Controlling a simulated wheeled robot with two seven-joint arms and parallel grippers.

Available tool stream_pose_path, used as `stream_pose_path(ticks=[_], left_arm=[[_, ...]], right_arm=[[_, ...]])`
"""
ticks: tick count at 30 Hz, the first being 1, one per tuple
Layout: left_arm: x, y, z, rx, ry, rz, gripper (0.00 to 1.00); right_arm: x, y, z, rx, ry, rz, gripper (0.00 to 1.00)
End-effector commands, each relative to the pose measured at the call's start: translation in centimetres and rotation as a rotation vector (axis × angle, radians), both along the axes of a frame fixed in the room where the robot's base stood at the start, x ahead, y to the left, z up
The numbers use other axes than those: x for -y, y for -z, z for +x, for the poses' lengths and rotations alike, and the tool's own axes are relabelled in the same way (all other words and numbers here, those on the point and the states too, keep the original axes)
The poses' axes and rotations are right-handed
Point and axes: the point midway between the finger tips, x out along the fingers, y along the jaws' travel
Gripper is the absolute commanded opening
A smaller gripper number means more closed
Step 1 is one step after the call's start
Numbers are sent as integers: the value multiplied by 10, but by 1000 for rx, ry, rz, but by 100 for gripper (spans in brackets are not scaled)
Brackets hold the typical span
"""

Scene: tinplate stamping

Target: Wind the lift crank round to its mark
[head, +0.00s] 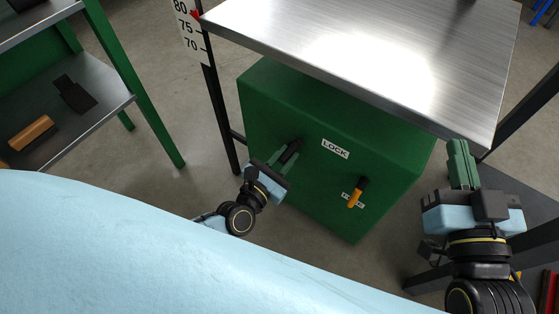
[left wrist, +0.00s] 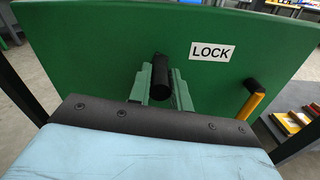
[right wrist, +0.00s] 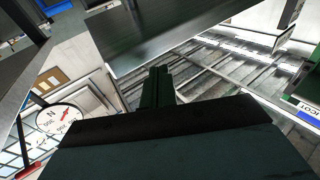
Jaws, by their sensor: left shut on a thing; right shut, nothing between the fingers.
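The green lift box (head: 300,110) stands under a steel table top (head: 330,45). My left gripper (head: 288,158) is at its front face, shut on a black crank handle (left wrist: 160,77) that sticks out between the green fingers. The crank's arm and its mark cannot be made out. A white LOCK label (head: 335,148) is right of the handle; it also shows in the left wrist view (left wrist: 212,52). An orange-handled lever (head: 357,192) sits lower right of it, partly covering another label. My right gripper (head: 459,160) is shut and empty, right of the box near the table edge.
A height scale (head: 190,30) with a red pointer (head: 196,14) near 80 stands left of the table top. A green-posted shelf (head: 100,92) holds a brown block (head: 31,133) and a dark part (head: 75,95). Floor between shelf and box is clear.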

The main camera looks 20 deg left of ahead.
Motion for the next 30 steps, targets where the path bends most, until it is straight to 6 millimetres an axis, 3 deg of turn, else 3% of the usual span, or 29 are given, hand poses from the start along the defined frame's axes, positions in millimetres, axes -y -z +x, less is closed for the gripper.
stream_pose_path(ticks=[6, 17, 18, 23, 30], left_arm=[[0, -2, 4, -4, 6, -26, 0], [-1, -2, 4, -5, 5, -28, 0], [-1, -2, 4, -5, 5, -28, 21], [0, -2, 4, -5, 6, -28, 41], [1, -1, 3, -8, 9, -28, 41]], right_arm=[[-1, -10, -1, 61, -4, 20, 0], [-2, -12, -2, 69, -4, 22, 0], [-2, -12, -2, 69, -4, 22, 0], [-2, -12, -2, 69, -4, 22, 0], [-1, -12, -2, 68, -4, 21, 0]])
